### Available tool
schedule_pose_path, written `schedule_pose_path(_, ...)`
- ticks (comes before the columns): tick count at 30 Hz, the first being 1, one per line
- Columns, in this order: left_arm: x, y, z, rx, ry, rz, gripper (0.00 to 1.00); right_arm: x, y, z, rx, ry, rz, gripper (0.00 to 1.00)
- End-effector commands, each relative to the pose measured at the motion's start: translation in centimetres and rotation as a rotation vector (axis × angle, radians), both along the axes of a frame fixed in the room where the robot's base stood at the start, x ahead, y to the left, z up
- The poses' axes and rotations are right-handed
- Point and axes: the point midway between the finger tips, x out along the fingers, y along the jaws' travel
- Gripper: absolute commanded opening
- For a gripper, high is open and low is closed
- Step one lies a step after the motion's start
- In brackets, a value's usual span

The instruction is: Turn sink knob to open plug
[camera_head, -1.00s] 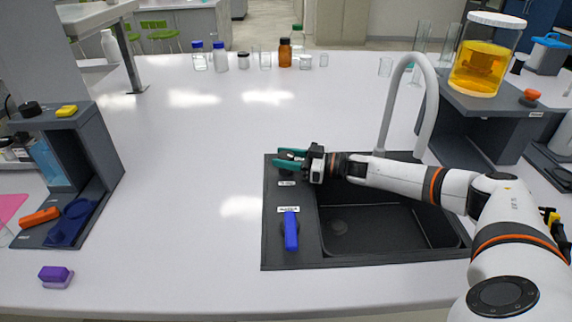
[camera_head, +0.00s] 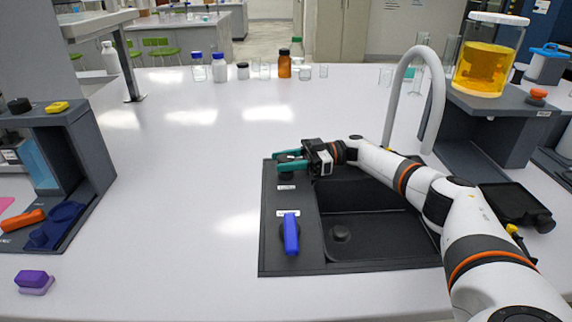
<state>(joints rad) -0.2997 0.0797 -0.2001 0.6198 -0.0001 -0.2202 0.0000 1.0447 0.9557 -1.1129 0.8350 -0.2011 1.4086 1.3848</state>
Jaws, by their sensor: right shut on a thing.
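The black sink (camera_head: 380,238) is set in the white bench, with a dark panel along its left side. A dark round knob (camera_head: 286,173) is at the back of this panel, above a small white label. My right gripper (camera_head: 290,160) has teal fingers shut on this knob, partly hiding it. A blue lever (camera_head: 291,234) is nearer the front, under another label. The round dark plug (camera_head: 340,233) is at the left of the basin floor and looks raised. My left gripper is out of view.
A grey curved faucet (camera_head: 437,95) rises behind the sink. A jar of yellow liquid (camera_head: 482,70) stands on the grey shelf at right. Several bottles line the far edge, including a brown bottle (camera_head: 284,64).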

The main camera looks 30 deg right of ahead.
Motion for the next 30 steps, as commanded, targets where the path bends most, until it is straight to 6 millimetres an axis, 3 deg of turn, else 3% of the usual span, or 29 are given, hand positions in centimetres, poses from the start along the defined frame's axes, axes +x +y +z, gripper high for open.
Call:
schedule_pose_path(9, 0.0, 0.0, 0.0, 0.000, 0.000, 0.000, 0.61, 0.0, 0.0, 0.1, 0.003, -0.002, 0.001, 0.18)
schedule_pose_path(10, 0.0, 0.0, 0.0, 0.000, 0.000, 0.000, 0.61, 0.0, 0.0, 0.1, 0.003, -0.002, 0.001, 0.44)
schedule_pose_path(13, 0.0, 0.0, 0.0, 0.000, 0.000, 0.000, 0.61, 0.0, 0.0, 0.1, 0.003, -0.002, 0.001, 0.60)
schedule_pose_path(23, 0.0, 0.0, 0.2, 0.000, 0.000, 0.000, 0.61, 0.0, 0.0, 0.1, 0.001, -0.001, -0.004, 0.61)
schedule_pose_path(30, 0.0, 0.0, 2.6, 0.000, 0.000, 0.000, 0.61, -0.2, 0.0, 0.6, 0.000, 0.003, -0.098, 0.61)
